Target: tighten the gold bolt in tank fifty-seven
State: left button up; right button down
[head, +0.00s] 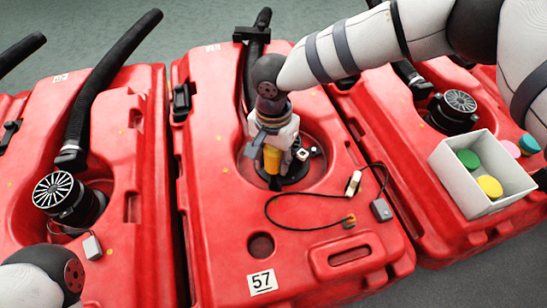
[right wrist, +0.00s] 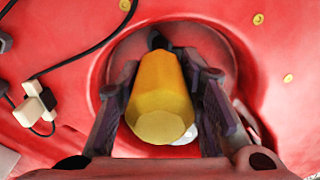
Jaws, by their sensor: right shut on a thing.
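The red tank fifty-seven (head: 330,235) lies in the middle of the head view, with its number label (head: 262,282) near the front edge. My right gripper (head: 275,168) reaches down into the tank's round recess, fingers on either side of the gold bolt (head: 271,160). In the right wrist view the gold bolt (right wrist: 160,105) is a faceted yellow-gold piece between the two dark fingers of the right gripper (right wrist: 165,80), which is shut on it. The bolt's far end and its seat are hidden. Of my left arm, only a white and dark part shows at lower left; its gripper is out of view.
A black cable with white and grey connectors (head: 353,183) lies on the tank, right of the recess. A white box with green and yellow round pieces (head: 463,190) stands on the right tank. The left tank has a black finned cap (head: 54,190) and a hose (head: 105,80).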

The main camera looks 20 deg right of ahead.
dwell(0.6)
jog(key=shift+r+p, duration=1.4)
jog(key=shift+r, duration=1.2)
jog(key=shift+f, duration=0.1)
